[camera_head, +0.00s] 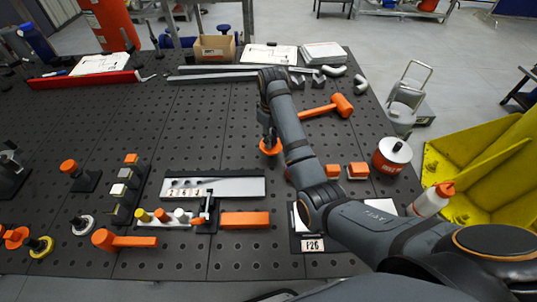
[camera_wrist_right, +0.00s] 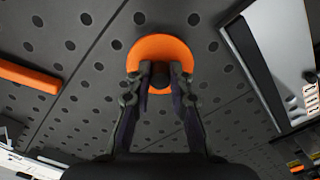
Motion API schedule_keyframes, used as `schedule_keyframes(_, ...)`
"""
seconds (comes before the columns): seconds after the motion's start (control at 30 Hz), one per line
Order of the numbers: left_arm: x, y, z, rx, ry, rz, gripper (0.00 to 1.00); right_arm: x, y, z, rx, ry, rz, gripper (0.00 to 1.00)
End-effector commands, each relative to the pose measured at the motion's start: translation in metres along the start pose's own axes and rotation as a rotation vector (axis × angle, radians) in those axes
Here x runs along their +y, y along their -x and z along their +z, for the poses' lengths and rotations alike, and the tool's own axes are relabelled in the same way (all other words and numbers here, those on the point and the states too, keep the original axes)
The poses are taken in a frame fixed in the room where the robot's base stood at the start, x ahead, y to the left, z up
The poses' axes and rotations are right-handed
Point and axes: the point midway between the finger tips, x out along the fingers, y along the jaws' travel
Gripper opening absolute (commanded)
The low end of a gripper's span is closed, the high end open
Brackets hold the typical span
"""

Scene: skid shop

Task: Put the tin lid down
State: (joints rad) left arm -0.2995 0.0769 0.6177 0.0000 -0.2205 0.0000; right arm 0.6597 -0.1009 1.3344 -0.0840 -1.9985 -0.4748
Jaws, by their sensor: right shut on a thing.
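The tin lid (camera_head: 270,149) is a round orange disc with a dark knob, at the middle of the perforated black table. It also shows in the right wrist view (camera_wrist_right: 160,46), flat side facing the camera. My right gripper (camera_head: 268,136) is above the lid, its two fingers closed on the knob; the fingertips show in the wrist view (camera_wrist_right: 158,74). I cannot tell whether the lid touches the table. An orange and white tin (camera_head: 390,160) stands at the table's right edge. My left gripper is not in view.
An orange hammer (camera_head: 340,105) lies behind and right of the lid. A grey plate (camera_head: 235,187) and an orange bar (camera_head: 245,219) lie in front. Small orange blocks (camera_head: 358,170) sit right of my forearm. Bare table extends left of the lid.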

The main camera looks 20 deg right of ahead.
Motion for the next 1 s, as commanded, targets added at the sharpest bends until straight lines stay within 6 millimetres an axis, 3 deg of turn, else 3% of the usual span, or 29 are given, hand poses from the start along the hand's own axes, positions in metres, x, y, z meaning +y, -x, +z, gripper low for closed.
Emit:
schedule_keyframes(0.13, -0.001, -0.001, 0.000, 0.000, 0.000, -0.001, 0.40, -0.001, -0.001, -0.002, 0.001, 0.000, 0.000, 0.00)
schedule_keyframes(0.27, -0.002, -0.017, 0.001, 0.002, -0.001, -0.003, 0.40, -0.005, -0.017, -0.010, -0.001, 0.001, -0.001, 0.00)
schedule_keyframes(0.3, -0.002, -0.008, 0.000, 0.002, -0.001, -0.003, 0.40, -0.004, -0.019, -0.008, -0.004, 0.000, -0.001, 0.00)
schedule_keyframes(0.43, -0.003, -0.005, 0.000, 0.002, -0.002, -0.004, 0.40, -0.004, -0.038, -0.008, -0.001, 0.000, 0.000, 0.00)
schedule_keyframes(0.77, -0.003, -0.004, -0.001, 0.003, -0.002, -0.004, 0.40, -0.004, -0.042, -0.008, -0.001, 0.000, 0.000, 0.00)
schedule_keyframes(0.8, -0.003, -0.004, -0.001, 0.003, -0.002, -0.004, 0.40, -0.004, -0.042, -0.009, 0.000, 0.000, 0.000, 0.24)
schedule_keyframes(0.93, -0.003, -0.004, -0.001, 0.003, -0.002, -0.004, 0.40, -0.004, -0.042, -0.009, 0.000, 0.000, 0.000, 0.41)
schedule_keyframes(1.0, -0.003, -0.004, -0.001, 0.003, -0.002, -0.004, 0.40, -0.004, -0.042, -0.009, 0.000, 0.000, 0.000, 0.42)
